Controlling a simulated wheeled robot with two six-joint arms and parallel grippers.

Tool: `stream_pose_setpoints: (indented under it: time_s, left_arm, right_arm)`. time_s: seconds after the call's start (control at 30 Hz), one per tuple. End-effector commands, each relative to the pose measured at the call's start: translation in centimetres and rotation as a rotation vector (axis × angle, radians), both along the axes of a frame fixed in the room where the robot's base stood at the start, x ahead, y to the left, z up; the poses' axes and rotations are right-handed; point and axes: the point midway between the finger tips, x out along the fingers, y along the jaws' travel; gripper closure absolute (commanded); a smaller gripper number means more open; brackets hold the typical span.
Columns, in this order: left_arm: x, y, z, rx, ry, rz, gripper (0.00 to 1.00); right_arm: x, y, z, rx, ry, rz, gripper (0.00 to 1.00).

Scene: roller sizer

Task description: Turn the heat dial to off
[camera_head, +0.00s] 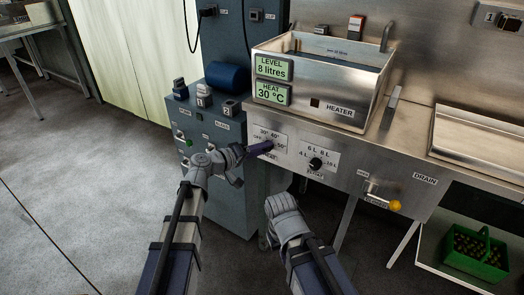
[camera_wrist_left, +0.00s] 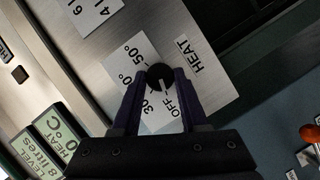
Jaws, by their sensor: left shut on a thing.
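The heat dial is a round black knob (camera_wrist_left: 160,74) on a white label plate with OFF and degree marks. In the left wrist view its white pointer line points toward the word OFF. My left gripper (camera_wrist_left: 160,81) has its dark purple fingers shut on the dial from both sides. In the head view, my left gripper (camera_head: 267,146) reaches the heat plate (camera_head: 279,137) and hides most of the dial. The heat display (camera_head: 271,94) reads 30 °C. My right arm's grey wrist shows at the lower middle of the head view; its fingers do not show.
The level dial (camera_head: 316,164) sits close to the right of the heat plate. The level display (camera_head: 273,68) reads 8 litres. A yellow-knobbed drain lever (camera_head: 394,205) sticks out farther right. A blue-grey machine (camera_head: 207,122) stands at left. A green crate (camera_head: 476,254) is below.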

Motion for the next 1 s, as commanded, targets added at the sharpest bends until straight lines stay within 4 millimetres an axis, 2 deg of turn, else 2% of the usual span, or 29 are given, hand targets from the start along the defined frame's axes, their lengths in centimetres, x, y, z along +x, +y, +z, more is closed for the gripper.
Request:
stream_pose_setpoints:
  time_s: [0.43,0.47,0.5,0.7,1.0]
  left_arm:
    - [-0.07,0.02,-0.04,-0.008,0.006,-0.001,1.0]
    - [-0.07,0.02,-0.04,-0.008,0.006,-0.001,0.54]
    - [-0.06,0.01,-0.03,-0.007,0.006,0.0,0.5]
    - [-0.03,0.02,-0.01,-0.007,0.005,0.0,0.27]
    - [-0.25,0.27,0.1,-0.007,0.004,0.001,0.27]
  right_arm:
    - [0.0,-0.01,-0.07,0.0,0.0,0.0,1.0]
    - [0.0,-0.01,-0.07,0.0,0.0,0.0,1.0]
    - [0.0,-0.01,-0.07,0.0,0.0,0.0,1.0]
    - [0.0,-0.01,-0.06,0.0,0.0,0.0,1.0]
    - [0.0,0.0,0.04,0.0,0.0,0.0,1.0]
